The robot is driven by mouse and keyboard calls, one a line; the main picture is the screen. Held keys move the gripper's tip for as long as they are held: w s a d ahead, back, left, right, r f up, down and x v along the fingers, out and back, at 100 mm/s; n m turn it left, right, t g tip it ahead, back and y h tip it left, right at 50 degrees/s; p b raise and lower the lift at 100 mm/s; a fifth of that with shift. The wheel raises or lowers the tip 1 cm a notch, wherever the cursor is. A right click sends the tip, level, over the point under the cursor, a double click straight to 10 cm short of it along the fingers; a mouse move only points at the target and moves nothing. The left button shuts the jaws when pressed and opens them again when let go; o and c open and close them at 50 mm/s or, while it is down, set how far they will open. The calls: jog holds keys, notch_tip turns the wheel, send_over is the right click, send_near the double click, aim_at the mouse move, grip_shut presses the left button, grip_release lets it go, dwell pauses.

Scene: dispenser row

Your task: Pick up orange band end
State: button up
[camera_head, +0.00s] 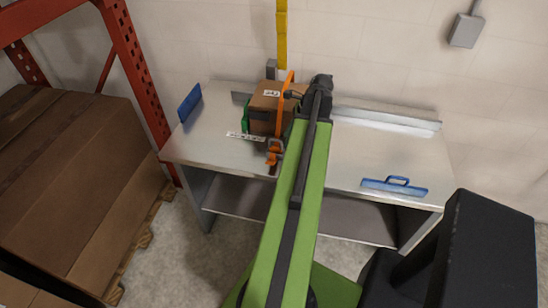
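A small brown cardboard box (264,104) with a white label stands near the back of the metal table. An orange band (282,105) runs up over the box's right side.
The metal table (350,150) is clear right of my arm, except for a blue-handled tool (395,186) and a back rail (385,117). A blue plate (189,103) stands at the left edge. A red rack (138,80) and large cartons (75,165) fill the left.

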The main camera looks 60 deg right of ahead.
aim_at(282, 143)
jog(key=b+x, duration=0.4)
jog(key=x, duration=0.1)
jog(key=shift+w+f+b, duration=0.1)
jog(key=shift+w+b, duration=0.2)
jog(key=shift+r, duration=0.2)
jog(key=shift+c, duration=0.5)
grip_shut()
